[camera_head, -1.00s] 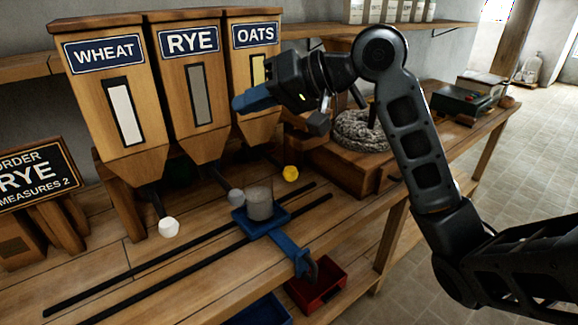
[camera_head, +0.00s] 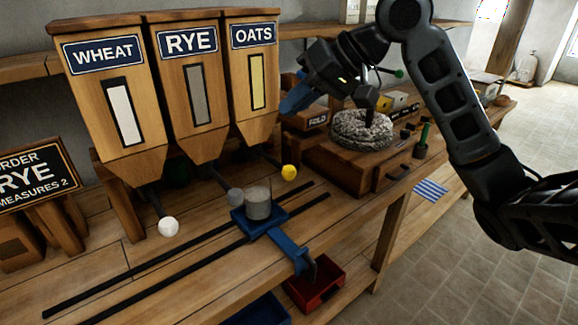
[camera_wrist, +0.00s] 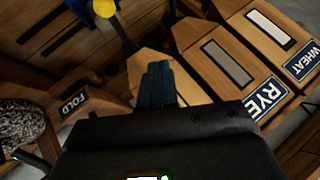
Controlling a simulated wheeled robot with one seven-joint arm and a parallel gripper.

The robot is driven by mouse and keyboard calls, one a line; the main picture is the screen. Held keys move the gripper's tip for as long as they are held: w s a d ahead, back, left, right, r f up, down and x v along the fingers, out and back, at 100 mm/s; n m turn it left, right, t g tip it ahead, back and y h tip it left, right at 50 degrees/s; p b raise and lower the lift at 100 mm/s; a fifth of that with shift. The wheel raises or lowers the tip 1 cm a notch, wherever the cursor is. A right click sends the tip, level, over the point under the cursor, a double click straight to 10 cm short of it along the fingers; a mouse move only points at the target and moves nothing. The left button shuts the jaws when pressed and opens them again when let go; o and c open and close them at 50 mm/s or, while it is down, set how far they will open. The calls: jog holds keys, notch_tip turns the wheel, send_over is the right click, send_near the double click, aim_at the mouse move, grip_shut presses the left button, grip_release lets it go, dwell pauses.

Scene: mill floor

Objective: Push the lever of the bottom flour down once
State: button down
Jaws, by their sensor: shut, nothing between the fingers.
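Three wooden hoppers stand side by side: wheat (camera_head: 85,75), rye (camera_head: 188,85) and oats (camera_head: 247,100). No hopper sits below the others. Their levers end in a white ball (camera_head: 168,227), a grey ball (camera_head: 236,196) and a yellow ball (camera_head: 289,172). A cup with grey contents (camera_head: 258,205) stands on a blue carriage (camera_head: 272,228) beside the grey ball. My gripper (camera_head: 290,104), with blue fingers, is shut and empty, above and apart from the yellow ball. In the wrist view its fingers (camera_wrist: 157,72) overlap the oats hopper, with the yellow ball (camera_wrist: 103,8) at the top edge.
A sign (camera_head: 38,178) at left reads rye, measures 2. Dark rails (camera_head: 150,265) run along the bench. A red bin (camera_head: 318,285) is below its front edge.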

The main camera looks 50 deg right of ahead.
aim_at(294, 168)
jog(key=shift+f+b, duration=3.5)
jog(key=shift+f, duration=0.8)
jog(key=shift+f, duration=0.1)
jog(key=shift+f, duration=0.3)
